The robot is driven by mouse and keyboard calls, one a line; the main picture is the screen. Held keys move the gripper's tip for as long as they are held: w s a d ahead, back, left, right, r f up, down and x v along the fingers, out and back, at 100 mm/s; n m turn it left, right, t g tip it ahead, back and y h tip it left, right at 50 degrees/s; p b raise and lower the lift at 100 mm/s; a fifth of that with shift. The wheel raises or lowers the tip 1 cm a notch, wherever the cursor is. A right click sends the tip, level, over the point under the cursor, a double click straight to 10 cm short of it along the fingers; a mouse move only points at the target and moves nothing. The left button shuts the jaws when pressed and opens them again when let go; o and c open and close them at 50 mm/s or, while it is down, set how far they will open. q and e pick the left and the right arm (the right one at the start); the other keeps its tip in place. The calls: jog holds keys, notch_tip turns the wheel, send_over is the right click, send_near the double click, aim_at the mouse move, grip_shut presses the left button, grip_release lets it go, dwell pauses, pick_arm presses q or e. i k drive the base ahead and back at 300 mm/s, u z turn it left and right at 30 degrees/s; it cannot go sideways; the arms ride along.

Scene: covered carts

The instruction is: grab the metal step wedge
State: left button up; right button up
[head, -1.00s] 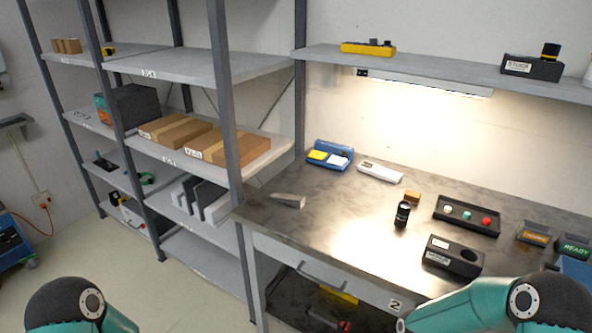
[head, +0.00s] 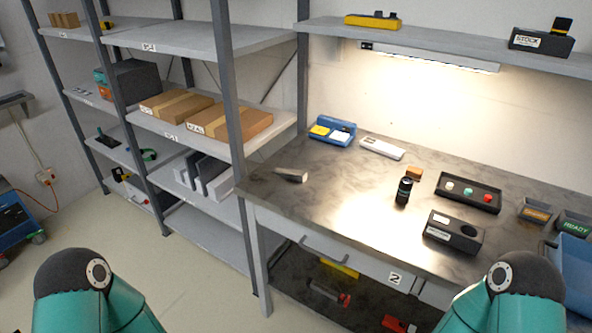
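A small grey metal piece that looks like the step wedge (head: 290,175) lies on the left end of the workbench top (head: 330,205), near the shelf post. Its steps are too small to make out. Neither of my grippers shows; only teal and dark parts of my arms are in view at the bottom left and bottom right. Nothing touches the wedge.
A blue device (head: 332,130), a white device (head: 382,148), a dark cylinder (head: 404,190), a black tray (head: 468,192) and a black block with a hole (head: 453,232) stand on the bench. Shelves (head: 205,125) with boxes rise at left. Bench around the wedge is clear.

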aim_at(297, 175)
jog(key=z, duration=0.05)
jog(key=k, duration=0.5)
jog(key=u, duration=0.2)
jog(key=i, duration=0.95)
jog(key=u, duration=0.5)
